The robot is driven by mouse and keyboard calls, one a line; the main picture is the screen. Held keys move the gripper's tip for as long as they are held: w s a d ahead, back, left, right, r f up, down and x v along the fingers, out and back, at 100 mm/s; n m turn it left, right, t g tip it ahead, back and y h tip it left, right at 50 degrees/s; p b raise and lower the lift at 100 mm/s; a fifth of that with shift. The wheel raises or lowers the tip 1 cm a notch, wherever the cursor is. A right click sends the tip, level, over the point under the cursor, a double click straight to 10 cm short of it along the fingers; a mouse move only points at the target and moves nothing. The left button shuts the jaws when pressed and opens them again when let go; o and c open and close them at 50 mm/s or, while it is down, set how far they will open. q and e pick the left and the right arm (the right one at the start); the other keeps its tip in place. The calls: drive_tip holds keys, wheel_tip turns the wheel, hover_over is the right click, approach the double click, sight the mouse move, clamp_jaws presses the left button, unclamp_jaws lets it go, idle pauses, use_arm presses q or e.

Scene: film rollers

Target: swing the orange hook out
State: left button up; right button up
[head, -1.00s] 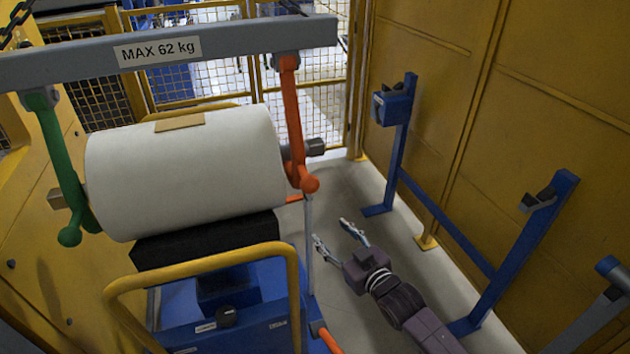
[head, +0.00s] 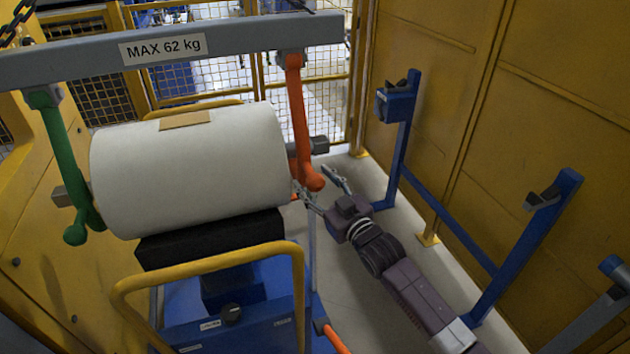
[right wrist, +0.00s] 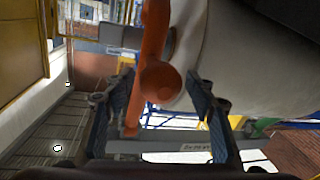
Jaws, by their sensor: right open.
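The orange hook (head: 299,110) hangs from the right end of the grey lifting beam (head: 90,58), beside the right end of the white film roll (head: 190,170). Its rounded lower knob also shows in the right wrist view (right wrist: 160,82). My right gripper (head: 311,177) is open at the hook's lower end. In the right wrist view its two fingers (right wrist: 160,88) stand on either side of the knob, with gaps visible. The green hook (head: 62,160) hangs at the roll's left end. My left gripper is not in view.
The roll sits on a black cradle (head: 210,238) over a blue cart with a yellow handle (head: 210,262). A blue rack (head: 450,228) stands to the right by the yellow wall panels (head: 550,110). Bare floor lies around my right arm.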

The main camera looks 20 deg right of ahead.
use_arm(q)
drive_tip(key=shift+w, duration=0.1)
use_arm(e)
clamp_jaws()
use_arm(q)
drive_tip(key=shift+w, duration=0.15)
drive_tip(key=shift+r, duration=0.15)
